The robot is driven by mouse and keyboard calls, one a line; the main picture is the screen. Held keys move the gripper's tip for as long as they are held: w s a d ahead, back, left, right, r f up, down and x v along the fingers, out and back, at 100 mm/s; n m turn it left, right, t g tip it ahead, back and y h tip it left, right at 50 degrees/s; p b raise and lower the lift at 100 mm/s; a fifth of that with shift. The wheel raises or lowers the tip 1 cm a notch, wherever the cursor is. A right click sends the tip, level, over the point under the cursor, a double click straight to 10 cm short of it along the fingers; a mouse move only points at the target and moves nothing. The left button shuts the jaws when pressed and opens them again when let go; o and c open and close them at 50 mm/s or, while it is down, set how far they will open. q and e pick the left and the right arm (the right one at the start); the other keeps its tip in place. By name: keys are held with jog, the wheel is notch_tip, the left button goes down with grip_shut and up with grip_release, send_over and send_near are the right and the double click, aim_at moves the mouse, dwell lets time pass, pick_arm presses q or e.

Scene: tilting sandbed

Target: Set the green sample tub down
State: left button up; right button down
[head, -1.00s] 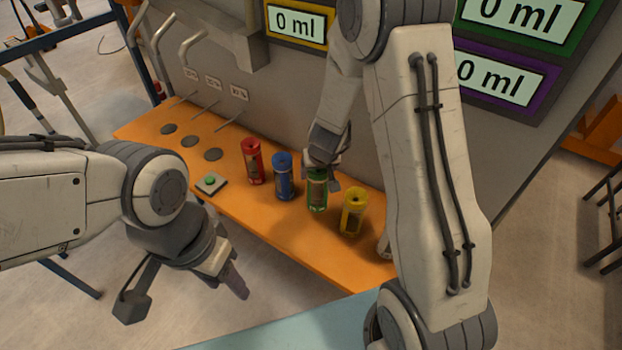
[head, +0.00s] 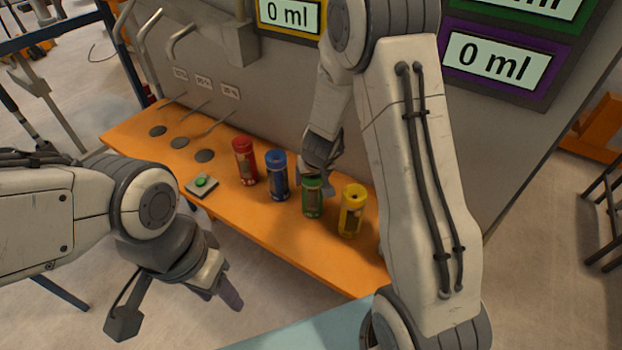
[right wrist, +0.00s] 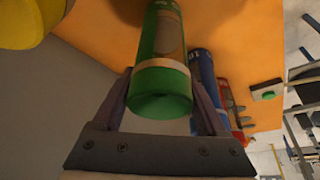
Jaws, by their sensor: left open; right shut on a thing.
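The green sample tub (head: 313,198) stands upright or nearly so between the blue tub (head: 277,176) and the yellow tub (head: 352,210) over the orange shelf (head: 270,228). My right gripper (head: 312,178) is at its upper part, shut on it. In the right wrist view the green tub (right wrist: 163,80) lies between the two fingers of my right gripper (right wrist: 165,105), its green end towards the camera. I cannot tell whether its base touches the shelf. My left gripper (head: 226,291) is open and empty, in front of the shelf's edge.
A red tub (head: 245,162) stands left of the blue one. A green button (head: 201,184) sits near the shelf's front edge. Round dark discs (head: 181,143) lie at the shelf's left. The grey wall panel (head: 225,95) rises behind.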

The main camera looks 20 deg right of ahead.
grip_release()
jog(key=shift+f, duration=0.1)
jog(key=d+p+v, duration=0.1)
jog(key=p+v, duration=0.7)
jog(key=v, duration=0.3)
jog(key=s+a+r+n+g+y, duration=0.1)
jog(key=s+a+r+n+y, duration=0.1)
jog(key=s+a+r, duration=0.45)
jog(key=s+a+r+n+g+y, duration=0.1)
jog(key=s+a+r+n+y, duration=0.2)
jog(key=a, duration=0.7)
jog(key=s+r+n+g+h, duration=0.1)
jog(key=s+r+n, duration=0.1)
jog(key=s, duration=0.6)
jog(key=s+r+n+g+h, duration=0.1)
jog(key=s+r+h, duration=0.1)
jog(key=s, duration=0.6)
jog(key=shift+s+d+n+g, duration=0.2)
jog(key=shift+d+n+g, duration=0.1)
jog(key=shift+n+g, duration=0.1)
